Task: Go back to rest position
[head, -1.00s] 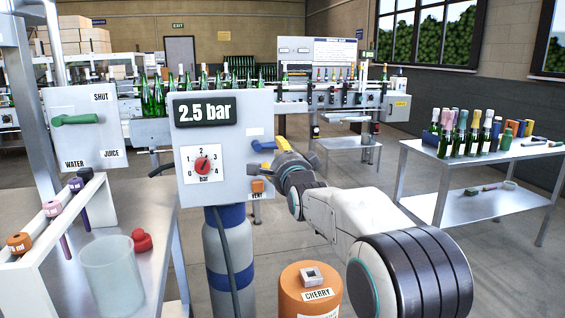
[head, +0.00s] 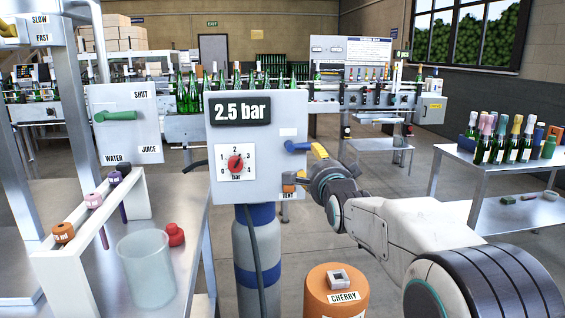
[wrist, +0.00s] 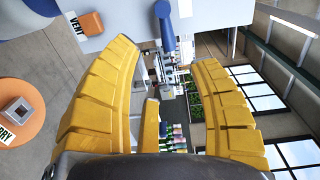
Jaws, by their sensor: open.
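My gripper (head: 312,166) is at the right edge of the grey pressure box (head: 258,140), near its blue lever (head: 297,146) and the orange vent button (head: 289,188). In the wrist view my yellow fingers (wrist: 160,85) are spread apart with nothing between them. The blue lever (wrist: 165,25) shows beyond the fingers, and the orange vent button (wrist: 91,23) is to the upper left. I cannot tell from the head view whether a finger touches the box. The display reads 2.5 bar, and the red dial points near the middle of its scale.
An orange cherry drum (head: 336,295) stands below my arm. A left bench holds a clear beaker (head: 147,270), a red cap (head: 175,235) and a white rack (head: 75,268). A right table (head: 480,165) holds several bottles. A bottling line runs behind.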

